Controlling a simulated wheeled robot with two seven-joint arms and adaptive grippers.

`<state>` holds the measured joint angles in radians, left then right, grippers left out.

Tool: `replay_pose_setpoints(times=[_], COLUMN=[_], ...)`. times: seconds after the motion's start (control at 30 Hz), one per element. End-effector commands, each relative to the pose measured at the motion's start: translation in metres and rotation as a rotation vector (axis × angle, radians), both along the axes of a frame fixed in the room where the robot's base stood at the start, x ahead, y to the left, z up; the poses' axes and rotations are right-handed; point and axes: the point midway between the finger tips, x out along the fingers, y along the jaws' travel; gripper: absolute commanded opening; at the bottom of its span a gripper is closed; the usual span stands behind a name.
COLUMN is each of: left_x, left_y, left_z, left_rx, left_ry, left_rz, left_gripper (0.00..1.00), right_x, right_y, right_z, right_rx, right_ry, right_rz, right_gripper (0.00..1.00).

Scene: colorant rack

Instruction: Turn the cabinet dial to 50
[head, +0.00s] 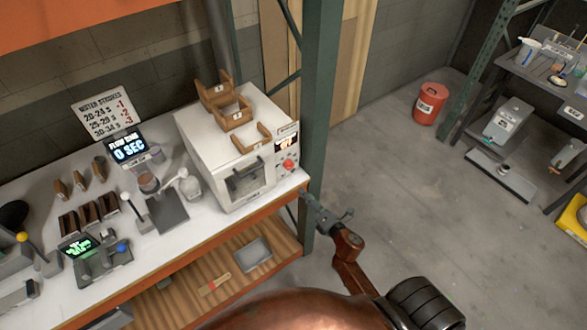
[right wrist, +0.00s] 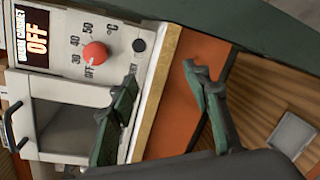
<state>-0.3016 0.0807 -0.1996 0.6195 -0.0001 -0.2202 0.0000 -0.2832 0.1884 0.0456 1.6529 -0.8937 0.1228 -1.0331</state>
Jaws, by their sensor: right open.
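The white cabinet (head: 245,160) stands at the right end of the workbench. Its red dial (head: 289,165) is on the front panel, right of the door. In the right wrist view the red dial (right wrist: 95,53) has marks for OFF, 30, 40 and 50 around it, and its pale pointer line seems to be toward OFF. The display (right wrist: 30,38) reads OFF. My right gripper (right wrist: 162,78) is open and empty, with its green fingers apart, right of and below the dial and not touching it. In the head view the right gripper (head: 328,215) is beside the bench's right end. My left gripper is not seen.
A green rack post (head: 319,110) rises close to the cabinet's right side. Wooden holders (head: 235,117) sit on the cabinet top. A dark button (right wrist: 139,45) is beside the dial. A grey tray (head: 252,254) lies on the lower shelf.

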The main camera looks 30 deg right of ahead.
Motion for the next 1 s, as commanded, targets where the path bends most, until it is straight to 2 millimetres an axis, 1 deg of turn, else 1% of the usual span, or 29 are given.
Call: replay_pose_setpoints(times=[0.03, 0.1, 0.2, 0.23, 0.37, 0.6, 0.7, 0.83, 1.0], left_x=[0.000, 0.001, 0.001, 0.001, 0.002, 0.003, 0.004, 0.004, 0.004], left_y=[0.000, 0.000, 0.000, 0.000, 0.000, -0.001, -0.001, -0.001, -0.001], left_z=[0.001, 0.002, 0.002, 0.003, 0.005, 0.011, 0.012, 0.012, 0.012], left_rx=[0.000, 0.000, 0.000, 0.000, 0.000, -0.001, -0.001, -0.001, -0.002], left_ry=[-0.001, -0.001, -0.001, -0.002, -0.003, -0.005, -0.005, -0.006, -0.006], left_rz=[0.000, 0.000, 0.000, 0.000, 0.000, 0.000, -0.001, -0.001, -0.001], left_gripper=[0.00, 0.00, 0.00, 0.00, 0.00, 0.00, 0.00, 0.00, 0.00], right_x=[0.003, 0.005, 0.007, 0.008, 0.022, 0.060, 0.072, 0.081, 0.084], right_y=[0.003, 0.008, 0.013, 0.014, 0.014, 0.016, 0.016, 0.016, 0.016], right_z=[0.032, 0.063, 0.087, 0.091, 0.095, 0.095, 0.094, 0.093, 0.092], right_rx=[-0.085, -0.185, -0.266, -0.280, -0.294, -0.289, -0.289, -0.288, -0.287], right_ry=[-0.049, -0.098, -0.137, -0.144, -0.150, -0.148, -0.147, -0.146, -0.146], right_rz=[0.023, 0.048, 0.065, 0.067, 0.069, 0.067, 0.067, 0.066, 0.066], right_gripper=[0.44, 0.44, 0.44, 0.44, 0.44, 0.44, 0.44, 0.44, 0.44])
